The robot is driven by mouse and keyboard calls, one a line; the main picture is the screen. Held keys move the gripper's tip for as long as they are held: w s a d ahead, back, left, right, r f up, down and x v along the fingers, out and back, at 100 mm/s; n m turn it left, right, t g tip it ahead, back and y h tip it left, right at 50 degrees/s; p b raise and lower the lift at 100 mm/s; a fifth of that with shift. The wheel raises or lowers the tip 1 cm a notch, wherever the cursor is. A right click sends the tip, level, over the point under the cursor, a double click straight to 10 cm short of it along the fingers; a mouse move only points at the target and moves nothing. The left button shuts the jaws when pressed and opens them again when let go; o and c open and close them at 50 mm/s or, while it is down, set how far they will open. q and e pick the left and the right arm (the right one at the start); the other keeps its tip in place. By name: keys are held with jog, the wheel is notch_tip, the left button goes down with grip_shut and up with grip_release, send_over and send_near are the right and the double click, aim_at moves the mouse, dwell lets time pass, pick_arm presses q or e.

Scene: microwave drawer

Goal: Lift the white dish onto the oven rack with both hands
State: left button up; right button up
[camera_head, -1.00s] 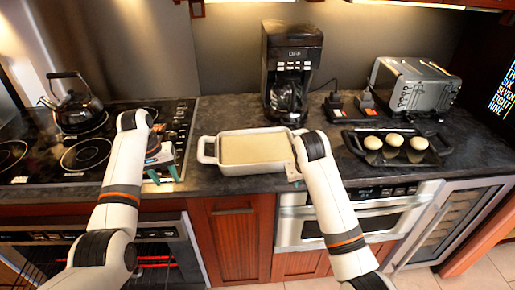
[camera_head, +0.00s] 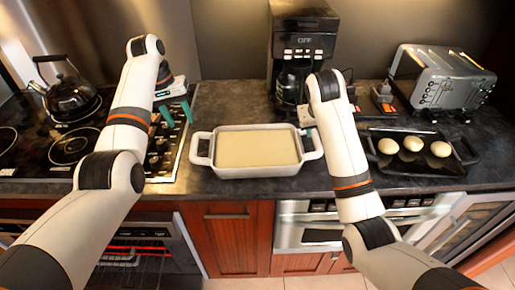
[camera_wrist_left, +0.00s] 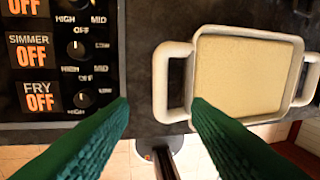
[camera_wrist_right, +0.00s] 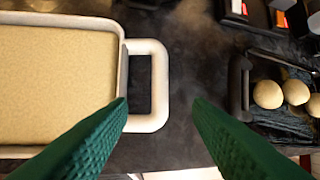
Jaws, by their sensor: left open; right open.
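The white dish (camera_head: 213,171), filled with something pale yellow, sits upright on the dark counter, with a loop handle at each side. My left gripper (camera_head: 177,113) is open and empty, left of and behind the dish's left handle (camera_head: 199,148). In the left wrist view that handle (camera_wrist_left: 172,82) appears between the green fingertips, apart from them. My right gripper (camera_wrist_right: 160,103) is open; the dish's right handle (camera_wrist_right: 159,85) appears between its fingertips in the right wrist view. My right arm partly hides this gripper in the head view. The oven rack (camera_head: 125,262) shows at the lower left, below the counter, near red glowing bars.
The stovetop (camera_head: 75,145) with a black kettle (camera_head: 70,97) is at the left. A coffee maker (camera_head: 303,45) stands behind the dish. A toaster (camera_head: 440,80) and a black tray (camera_head: 450,168) with three pale buns are at the right.

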aim_at(193, 143)
pick_arm(q)
jog(key=shift+s, duration=0.1)
pick_arm(e)
jog(key=shift+s, duration=0.1)
jog(key=shift+f, duration=0.25)
pick_arm(q)
jog(key=f, duration=0.4)
jog(key=d+f, duration=0.1)
jog(key=f, duration=0.2)
jog(key=d+f, duration=0.1)
jog(key=f, duration=0.3)
jog(key=shift+d+f, duration=0.15)
jog(key=shift+f, duration=0.2)
pick_arm(e)
jog(key=x, duration=1.1)
jog(key=shift+w+d+f, duration=0.1)
jog(key=shift+w+f, duration=0.1)
jog(key=shift+f, duration=0.05)
pick_arm(q)
grip_shut()
pick_arm(e)
grip_shut()
pick_arm(q)
jog(key=shift+w+r, duration=0.25)
pick_arm(e)
jog(key=shift+w+r, duration=0.15)
jog(key=shift+r, duration=0.1)
